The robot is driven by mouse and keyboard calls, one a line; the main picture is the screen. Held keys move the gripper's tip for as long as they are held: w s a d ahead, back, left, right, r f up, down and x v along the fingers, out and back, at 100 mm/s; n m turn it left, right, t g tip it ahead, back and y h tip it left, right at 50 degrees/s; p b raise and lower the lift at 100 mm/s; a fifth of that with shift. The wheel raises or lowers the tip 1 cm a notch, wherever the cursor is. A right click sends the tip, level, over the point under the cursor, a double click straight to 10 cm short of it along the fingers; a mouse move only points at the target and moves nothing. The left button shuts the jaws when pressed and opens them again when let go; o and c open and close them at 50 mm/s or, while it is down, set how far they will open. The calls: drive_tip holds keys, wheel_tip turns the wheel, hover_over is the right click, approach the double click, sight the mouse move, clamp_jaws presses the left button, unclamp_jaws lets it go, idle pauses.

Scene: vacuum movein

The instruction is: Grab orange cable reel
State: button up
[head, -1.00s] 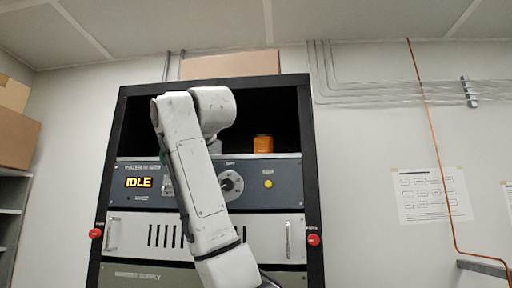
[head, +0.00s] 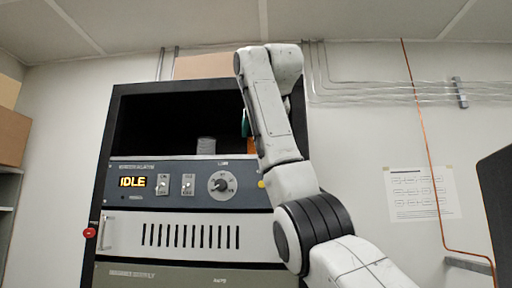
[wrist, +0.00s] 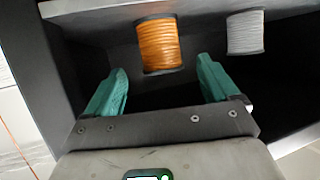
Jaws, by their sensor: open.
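The orange cable reel (wrist: 159,45) stands on the rack's open top shelf, ahead of my gripper in the wrist view. In the head view only a sliver of the orange reel (head: 251,146) shows beside my arm. My gripper (wrist: 162,92) is open, its two green fingers apart, with the reel beyond the gap between the fingertips. The fingers do not appear to be touching the reel. In the head view my arm hides most of the gripper; a bit of green finger shows.
The rack's side walls and top (head: 190,87) enclose the shelf. Below is a control panel (head: 140,182) reading IDLE.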

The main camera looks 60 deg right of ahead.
drive_tip(key=p+x, duration=0.1)
drive_tip(key=x, duration=0.2)
drive_tip(key=p+x, duration=0.1)
drive_tip(key=x, duration=0.1)
drive_tip(key=shift+w+d+r, duration=0.1)
drive_tip(key=shift+w+d, duration=0.25)
drive_tip(key=c, duration=1.2)
drive_tip(key=shift+a+r, duration=0.1)
